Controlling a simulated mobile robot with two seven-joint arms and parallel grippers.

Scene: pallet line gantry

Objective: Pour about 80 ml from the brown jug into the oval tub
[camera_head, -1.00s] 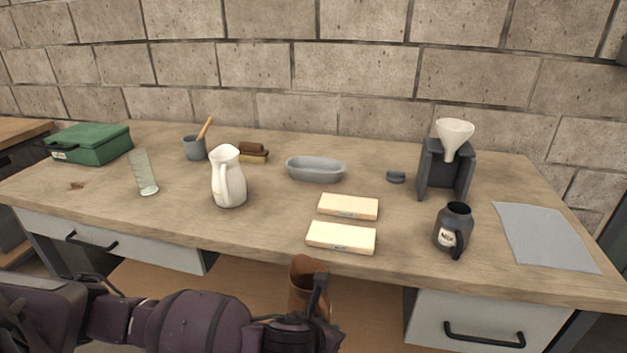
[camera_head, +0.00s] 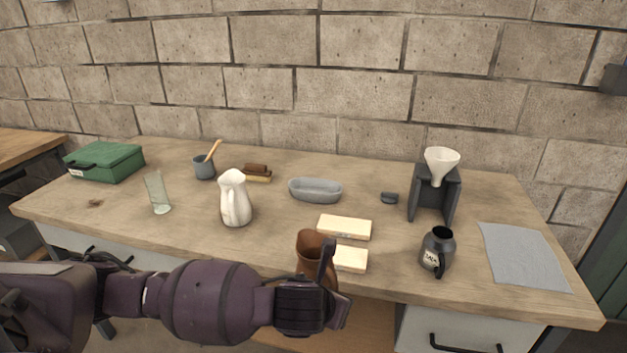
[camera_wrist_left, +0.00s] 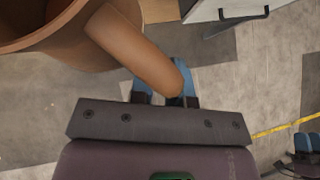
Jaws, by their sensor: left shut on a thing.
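The brown jug (camera_head: 311,250) is at the front edge of the table in the head view, upright or nearly so. My left gripper (camera_head: 327,268) is shut on its handle. In the left wrist view the jug's handle (camera_wrist_left: 135,45) runs down between the fingers (camera_wrist_left: 165,90), and part of the jug's open rim shows; I see no liquid in it. The grey oval tub (camera_head: 315,191) stands on the table behind the jug, apart from it, and looks empty.
Two pale blocks (camera_head: 344,227) lie between jug and tub, one partly hidden by the jug. A white pitcher (camera_head: 235,198) stands left, a dark jar (camera_head: 437,250) right. A funnel on a stand (camera_head: 441,165) is at the back right. A clear glass (camera_head: 158,192) stands far left.

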